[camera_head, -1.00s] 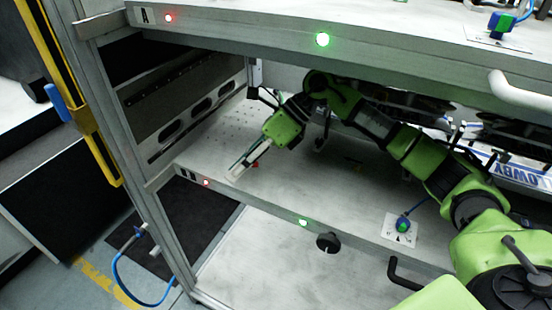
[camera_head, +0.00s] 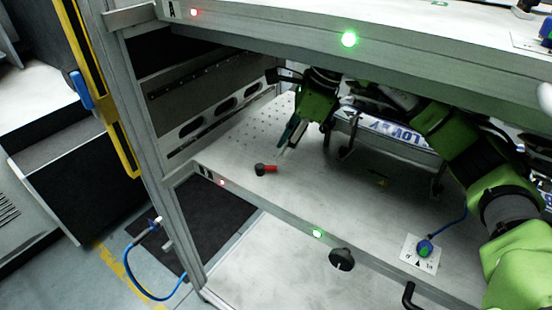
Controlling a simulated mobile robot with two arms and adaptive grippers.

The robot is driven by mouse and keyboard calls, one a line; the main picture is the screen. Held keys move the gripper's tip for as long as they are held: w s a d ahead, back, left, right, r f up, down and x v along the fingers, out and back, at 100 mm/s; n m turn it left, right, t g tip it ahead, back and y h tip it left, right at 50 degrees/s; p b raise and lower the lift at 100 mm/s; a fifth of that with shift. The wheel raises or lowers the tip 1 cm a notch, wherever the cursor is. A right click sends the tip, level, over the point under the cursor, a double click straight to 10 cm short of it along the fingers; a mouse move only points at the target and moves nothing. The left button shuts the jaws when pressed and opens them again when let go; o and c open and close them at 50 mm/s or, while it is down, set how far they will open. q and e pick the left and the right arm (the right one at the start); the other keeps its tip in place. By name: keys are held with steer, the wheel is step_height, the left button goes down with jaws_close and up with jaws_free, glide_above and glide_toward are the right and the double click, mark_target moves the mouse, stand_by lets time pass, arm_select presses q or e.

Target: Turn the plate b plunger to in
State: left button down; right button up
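Plate B (camera_head: 330,195) is the lower metal plate, under the upper plate marked A. A small plunger (camera_head: 265,169) with a black knob and a red stem lies near its left front corner, the knob to the left and the red part to the right. My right gripper (camera_head: 288,143) reaches in from the right under the upper plate. Its fingertips point down and left, a little behind and right of the plunger, apart from it. I cannot tell whether its fingers are open or shut. My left gripper is not in view.
The upper plate (camera_head: 270,40) overhangs my arm. A blue-green knob (camera_head: 424,248) on a white label and a black handle (camera_head: 409,296) are at the right. Red and green lights show on both front edges.

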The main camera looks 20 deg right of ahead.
mark_target(272, 167)
steer(key=shift+x, duration=2.55)
steer(key=shift+a, duration=0.15)
jaws_close()
